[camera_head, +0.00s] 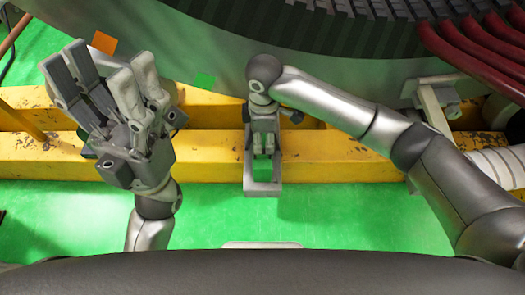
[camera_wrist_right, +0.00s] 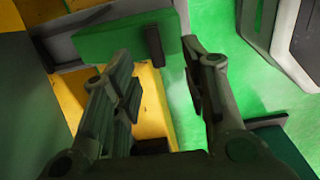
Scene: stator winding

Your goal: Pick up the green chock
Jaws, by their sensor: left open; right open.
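The green chock (camera_wrist_right: 110,40) is a long green block at the top of the right wrist view, lying against a grey bracket. In the head view a small green patch of it (camera_head: 262,172) shows in the grey holder (camera_head: 262,189) in front of the yellow beam. My right gripper (camera_head: 264,152) hangs over this holder. In the right wrist view its two fingers (camera_wrist_right: 158,60) are apart with nothing gripped between them, close to the chock; contact cannot be told. My left gripper (camera_head: 98,68) is raised at the left, open and empty, away from the chock.
Yellow beams (camera_head: 330,160) with worn paint run across behind the green floor (camera_head: 340,215). The large grey stator (camera_head: 330,75) stands at the back. Red cables (camera_head: 465,55) and white coiled hoses (camera_head: 492,168) are at the right. The floor in front is clear.

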